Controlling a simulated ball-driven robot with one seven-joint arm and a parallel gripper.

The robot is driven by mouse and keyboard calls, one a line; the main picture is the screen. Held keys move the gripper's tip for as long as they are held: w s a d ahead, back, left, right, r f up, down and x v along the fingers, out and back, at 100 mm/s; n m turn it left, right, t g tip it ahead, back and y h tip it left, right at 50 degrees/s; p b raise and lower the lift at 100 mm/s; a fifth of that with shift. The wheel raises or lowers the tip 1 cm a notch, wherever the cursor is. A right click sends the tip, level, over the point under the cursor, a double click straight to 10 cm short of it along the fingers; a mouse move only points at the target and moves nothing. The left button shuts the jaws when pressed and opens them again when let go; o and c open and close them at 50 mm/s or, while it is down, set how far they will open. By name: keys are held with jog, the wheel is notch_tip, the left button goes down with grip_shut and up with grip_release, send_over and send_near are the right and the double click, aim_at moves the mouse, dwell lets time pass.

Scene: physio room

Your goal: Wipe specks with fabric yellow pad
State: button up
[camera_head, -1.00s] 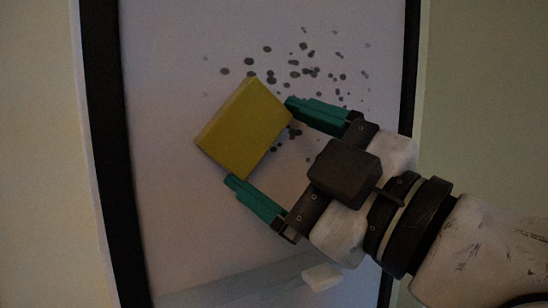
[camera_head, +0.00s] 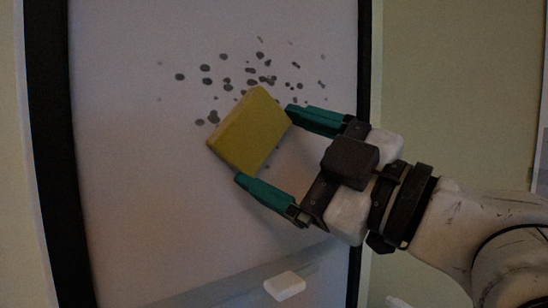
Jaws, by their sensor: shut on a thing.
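The yellow pad (camera_head: 250,132) is a thick, tilted block held between the teal fingers of my gripper (camera_head: 277,149). My gripper is shut on it, one finger at its upper right edge and one at its lower side. The pad is in front of the white board (camera_head: 130,190); I cannot tell whether it touches the surface. Dark grey specks (camera_head: 225,83) are scattered on the board above, left and right of the pad. The pad and gripper hide part of the board, and may hide some specks.
The board has a dark frame (camera_head: 52,150) on its left and right sides. A small white block (camera_head: 285,286) sits on the grey ledge (camera_head: 220,290) low on the board. The board's left and lower areas are clear. A greenish wall (camera_head: 455,90) is at the right.

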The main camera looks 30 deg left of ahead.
jog(key=shift+w+d+r+b, duration=0.3)
jog(key=shift+w+d+r, duration=0.6)
jog(key=shift+w, duration=1.75)
jog(key=shift+w+d+r+b, duration=0.4)
jog(key=shift+w+d, duration=0.85)
jog(key=shift+w, duration=1.35)
jog(key=shift+s+a+b, duration=0.5)
jog(key=shift+s+a, duration=0.7)
jog(key=shift+s, duration=1.75)
jog(key=shift+s+a+b, duration=0.45)
jog(key=shift+s+a, duration=0.8)
jog(key=shift+s, duration=1.65)
jog(key=shift+s+a+b, duration=0.5)
jog(key=shift+s+a, duration=0.7)
jog(key=shift+s, duration=1.75)
jog(key=shift+r+p, duration=1.15)
jog(key=shift+r, duration=0.45)
jog(key=shift+w+d+f, duration=0.1)
jog(key=shift+w+d, duration=0.65)
jog(key=shift+w, duration=1.05)
jog(key=shift+w+d+r, duration=0.1)
jog(key=shift+w+d, duration=0.6)
jog(key=shift+w, duration=1.1)
jog(key=shift+w+d+f, duration=0.1)
jog(key=shift+w+d, duration=0.65)
jog(key=shift+w, duration=1.05)
